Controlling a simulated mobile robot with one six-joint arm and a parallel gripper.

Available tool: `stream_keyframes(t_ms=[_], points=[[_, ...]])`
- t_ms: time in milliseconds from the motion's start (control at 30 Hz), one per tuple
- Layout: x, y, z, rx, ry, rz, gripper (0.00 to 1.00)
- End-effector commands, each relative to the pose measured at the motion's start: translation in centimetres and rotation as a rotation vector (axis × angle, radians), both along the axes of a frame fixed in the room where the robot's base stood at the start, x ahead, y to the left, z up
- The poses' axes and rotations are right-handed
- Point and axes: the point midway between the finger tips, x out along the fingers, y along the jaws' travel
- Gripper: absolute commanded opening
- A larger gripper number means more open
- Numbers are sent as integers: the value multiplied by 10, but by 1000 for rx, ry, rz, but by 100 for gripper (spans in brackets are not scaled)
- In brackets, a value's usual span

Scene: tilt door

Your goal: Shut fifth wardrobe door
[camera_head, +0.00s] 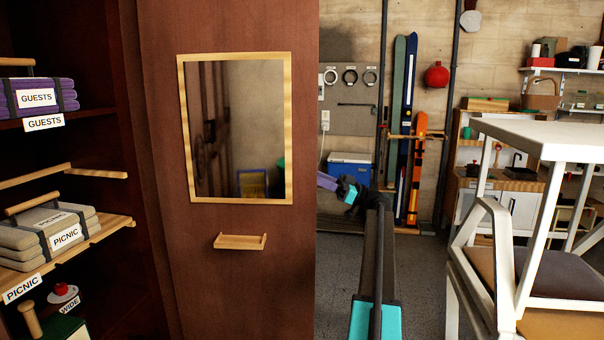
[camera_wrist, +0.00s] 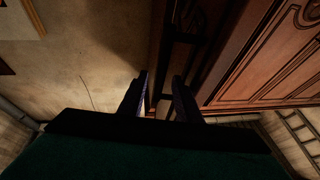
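A brown wardrobe door (camera_head: 235,285) stands open in the head view, with its inner face, a framed mirror (camera_head: 237,130) and a small wooden ledge (camera_head: 240,242) showing. The open wardrobe (camera_head: 120,200) is to its left. My arm reaches forward just right of the door's free edge, and my gripper (camera_head: 327,182) is at that edge, its tips partly hidden behind it. In the wrist view my gripper (camera_wrist: 158,98) has its two dark fingers apart. A dark wooden strip runs up from the gap between them, beside a carved reddish wood panel (camera_wrist: 260,55). Contact cannot be told.
Wardrobe shelves hold folded bundles labelled GUESTS (camera_head: 36,98) and PICNIC (camera_head: 55,235). A white table (camera_head: 550,135) and stacked chairs (camera_head: 480,255) stand close on the right. Skis (camera_head: 405,130) and a blue cooler (camera_head: 349,170) are at the back wall. Grey floor lies between.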

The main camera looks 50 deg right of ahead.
Motion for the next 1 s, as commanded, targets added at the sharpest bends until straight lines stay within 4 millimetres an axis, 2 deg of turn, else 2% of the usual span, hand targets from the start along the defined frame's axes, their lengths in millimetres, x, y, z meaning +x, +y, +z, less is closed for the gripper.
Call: stream_keyframes(t_ms=[300,633,833,1000], points=[[20,18,11,-1,0,1,31],[21,19,11,-1,0,2,31],[21,19,11,-1,0,2,0],[21,20,11,0,0,2,0]])
